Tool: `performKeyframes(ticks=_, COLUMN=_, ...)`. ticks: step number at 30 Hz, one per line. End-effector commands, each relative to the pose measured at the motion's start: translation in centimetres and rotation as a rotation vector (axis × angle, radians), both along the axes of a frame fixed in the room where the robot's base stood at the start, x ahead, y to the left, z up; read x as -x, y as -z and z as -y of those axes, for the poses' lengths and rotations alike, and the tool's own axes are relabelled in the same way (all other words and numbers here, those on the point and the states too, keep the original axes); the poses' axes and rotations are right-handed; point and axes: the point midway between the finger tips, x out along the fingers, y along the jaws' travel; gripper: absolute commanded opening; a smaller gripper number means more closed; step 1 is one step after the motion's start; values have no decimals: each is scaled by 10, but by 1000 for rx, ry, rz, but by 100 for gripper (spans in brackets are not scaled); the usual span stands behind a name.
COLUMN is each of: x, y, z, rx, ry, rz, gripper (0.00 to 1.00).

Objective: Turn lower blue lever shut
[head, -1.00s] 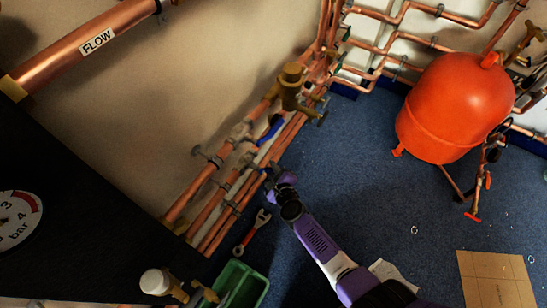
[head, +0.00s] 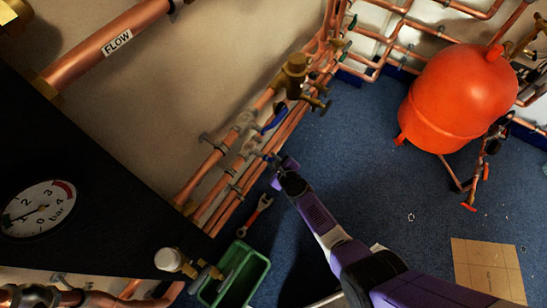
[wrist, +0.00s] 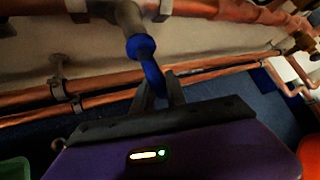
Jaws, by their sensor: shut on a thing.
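The lower blue lever (wrist: 150,66) sits on a valve on the copper pipes along the wall. In the wrist view it hangs down from the grey valve body, with its lower end between my two fingers. My gripper (wrist: 158,92) is shut on this lever. In the head view my gripper (head: 274,160) is at the lower pipes, and the lower lever (head: 267,156) is only a small blue patch there, mostly hidden. The upper blue lever (head: 274,121) is just above it, apart from my gripper.
A red wrench (head: 256,215) and a green tray (head: 259,275) lie on the blue floor left of my arm. A red tank (head: 455,98) stands at the right. A cardboard piece (head: 487,268) lies at lower right. Open carpet lies between arm and tank.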

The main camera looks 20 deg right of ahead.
Motion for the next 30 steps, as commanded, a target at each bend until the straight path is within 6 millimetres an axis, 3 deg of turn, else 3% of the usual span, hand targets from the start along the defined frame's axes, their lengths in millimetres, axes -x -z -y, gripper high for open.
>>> performKeyframes(ticks=13, x=5, y=2, z=-6, rx=-94, ry=-1, rz=-73, gripper=0)
performKeyframes(ticks=30, x=18, y=7, z=-24, rx=-344, ry=0, rz=-252, gripper=0)
